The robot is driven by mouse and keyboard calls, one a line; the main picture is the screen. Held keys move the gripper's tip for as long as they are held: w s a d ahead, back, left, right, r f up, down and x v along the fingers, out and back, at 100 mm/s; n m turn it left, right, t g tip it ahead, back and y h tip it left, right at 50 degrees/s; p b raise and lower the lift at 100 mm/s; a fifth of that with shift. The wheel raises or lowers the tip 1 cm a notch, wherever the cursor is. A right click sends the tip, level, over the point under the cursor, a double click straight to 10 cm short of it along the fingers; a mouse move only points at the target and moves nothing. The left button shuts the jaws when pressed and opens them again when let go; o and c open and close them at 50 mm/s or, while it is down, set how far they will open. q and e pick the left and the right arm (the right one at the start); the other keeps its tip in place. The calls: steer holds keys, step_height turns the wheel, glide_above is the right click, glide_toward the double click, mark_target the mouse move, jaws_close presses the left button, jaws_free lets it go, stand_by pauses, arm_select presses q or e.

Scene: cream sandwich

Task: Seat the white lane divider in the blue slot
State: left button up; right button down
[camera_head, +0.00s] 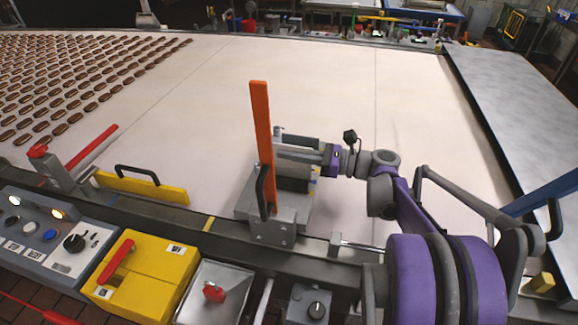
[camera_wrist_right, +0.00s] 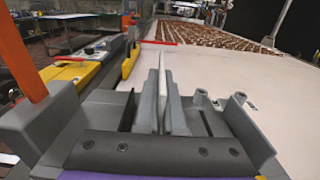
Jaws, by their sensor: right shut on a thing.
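My right gripper (camera_head: 284,152) reaches in from the right over the belt, and its fingertips are partly hidden behind an upright orange bar. In the right wrist view, its two grey fingers (camera_wrist_right: 162,100) are shut on a thin white upright plate, the lane divider (camera_wrist_right: 165,63). Only the divider's narrow edge shows between the fingers; its lower part is hidden. In the head view I cannot make the divider out. I cannot pick out the blue slot in either view. My left gripper is not in view.
The orange bar (camera_head: 261,135) rises from a grey bracket (camera_head: 272,232) at the belt's near edge. The pale belt (camera_head: 200,110) is clear beyond it, with rows of brown biscuits (camera_head: 70,75) far left. A yellow guard (camera_head: 145,187) and control boxes line the front; a blue bar (camera_head: 545,193) stands right.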

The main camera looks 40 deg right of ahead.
mark_target(289, 167)
steer(key=shift+f, duration=1.65)
steer(key=shift+f+b, duration=0.65)
steer(key=c, duration=1)
jaws_free()
